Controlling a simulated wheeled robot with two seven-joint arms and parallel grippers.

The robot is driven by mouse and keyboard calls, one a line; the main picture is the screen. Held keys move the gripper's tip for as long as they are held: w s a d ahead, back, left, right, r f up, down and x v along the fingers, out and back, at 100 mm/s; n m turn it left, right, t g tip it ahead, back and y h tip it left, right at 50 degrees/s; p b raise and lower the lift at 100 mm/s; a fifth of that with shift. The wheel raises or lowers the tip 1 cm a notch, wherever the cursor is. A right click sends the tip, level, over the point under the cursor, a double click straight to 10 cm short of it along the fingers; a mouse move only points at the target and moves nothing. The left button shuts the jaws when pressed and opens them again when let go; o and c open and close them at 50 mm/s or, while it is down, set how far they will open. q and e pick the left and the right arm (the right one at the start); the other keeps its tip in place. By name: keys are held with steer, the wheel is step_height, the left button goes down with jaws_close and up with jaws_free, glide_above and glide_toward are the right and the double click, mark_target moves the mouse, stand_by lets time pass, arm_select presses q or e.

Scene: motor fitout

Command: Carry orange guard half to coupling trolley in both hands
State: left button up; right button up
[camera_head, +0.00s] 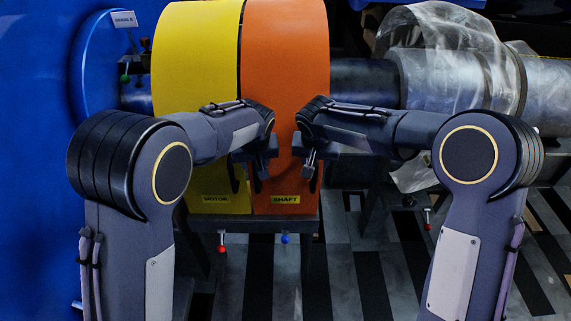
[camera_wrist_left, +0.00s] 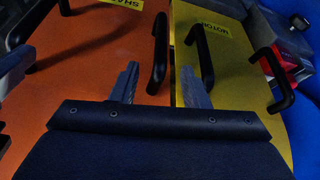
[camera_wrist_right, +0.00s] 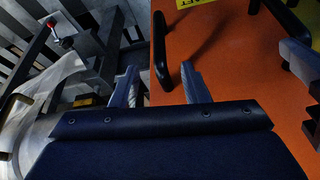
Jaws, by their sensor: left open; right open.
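The orange guard half (camera_head: 285,60), labelled SHAFT, stands upright beside the yellow guard half (camera_head: 195,60), labelled MOTOR. My left gripper (camera_head: 262,166) is open at the orange half's left side. In the left wrist view, a black handle (camera_wrist_left: 160,45) on the orange half lies between its fingers (camera_wrist_left: 158,75). My right gripper (camera_head: 311,160) is open at the orange half's right side. In the right wrist view, another black handle (camera_wrist_right: 160,50) lies between its fingers (camera_wrist_right: 160,78). Whether any finger touches a handle is unclear. I cannot identify the coupling trolley for certain.
Both guard halves stand above a dark frame (camera_head: 262,226) with red and blue knobs. A large blue housing (camera_head: 35,120) is at left. A grey cylinder (camera_head: 440,80) partly wrapped in clear film lies at right. Striped floor shows below.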

arm_select(q)
steer(key=x, duration=0.7)
steer(key=shift+w+f, duration=0.1)
steer(key=shift+f, duration=0.1)
arm_select(e)
glide_above(313, 189)
steer(key=w, duration=0.1)
step_height(313, 189, down, 7)
steer(key=shift+d+r, duration=0.1)
arm_select(q)
steer(key=shift+c, duration=0.2)
arm_select(e)
steer(key=shift+c, duration=0.2)
arm_select(q)
jaws_close()
arm_select(e)
jaws_close()
arm_select(q)
steer(key=shift+r, duration=0.15)
arm_select(e)
steer(key=shift+r, duration=0.1)
